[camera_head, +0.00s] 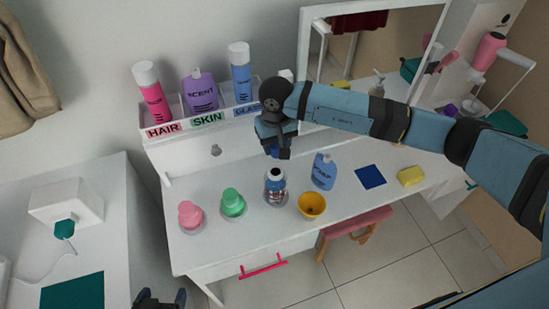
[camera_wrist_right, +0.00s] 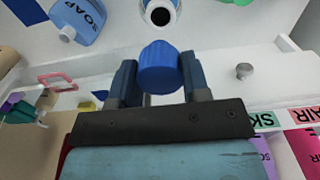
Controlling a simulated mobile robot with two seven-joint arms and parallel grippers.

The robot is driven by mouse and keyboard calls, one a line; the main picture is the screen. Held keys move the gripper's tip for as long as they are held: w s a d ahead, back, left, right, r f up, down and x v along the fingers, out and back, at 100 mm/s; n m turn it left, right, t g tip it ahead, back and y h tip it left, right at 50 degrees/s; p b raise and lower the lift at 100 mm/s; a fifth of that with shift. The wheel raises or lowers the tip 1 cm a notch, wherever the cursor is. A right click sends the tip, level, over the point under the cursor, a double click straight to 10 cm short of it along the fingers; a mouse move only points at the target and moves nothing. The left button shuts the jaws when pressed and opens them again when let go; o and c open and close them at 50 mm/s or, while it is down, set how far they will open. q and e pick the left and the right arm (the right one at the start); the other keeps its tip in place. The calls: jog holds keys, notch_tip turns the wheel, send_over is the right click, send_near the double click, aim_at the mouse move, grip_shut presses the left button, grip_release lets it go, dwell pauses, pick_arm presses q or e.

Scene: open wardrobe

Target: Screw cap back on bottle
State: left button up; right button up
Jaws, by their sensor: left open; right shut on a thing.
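The bottle (camera_head: 276,190) stands upright on the white table, its dark mouth open at the top. Its open mouth also shows at the top edge of the right wrist view (camera_wrist_right: 160,14). My right gripper (camera_head: 276,152) is shut on the blue cap (camera_wrist_right: 159,68), which sits between its two fingers. The cap is held above and behind the bottle, apart from it. In the head view the cap (camera_head: 273,152) is partly hidden by the gripper. My left gripper (camera_head: 162,297) is low at the bottom edge of the head view, open and empty, in front of the table.
Pink (camera_head: 190,215) and green (camera_head: 233,203) bottles stand left of the open bottle. A yellow-orange bowl (camera_head: 311,205) and a blue soap bottle (camera_head: 324,171) stand close on its right. A labelled shelf (camera_head: 180,125) and mirror (camera_head: 305,50) are behind.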

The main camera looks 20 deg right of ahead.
jog(key=shift+f, duration=0.1)
jog(key=shift+f+b, duration=0.1)
jog(key=shift+b, duration=0.5)
jog(key=shift+f+b, duration=0.3)
notch_tip(320, 180, down, 5)
jog(key=b, duration=0.4)
jog(key=shift+b, duration=0.35)
jog(key=shift+b, duration=0.45)
dwell(0.5)
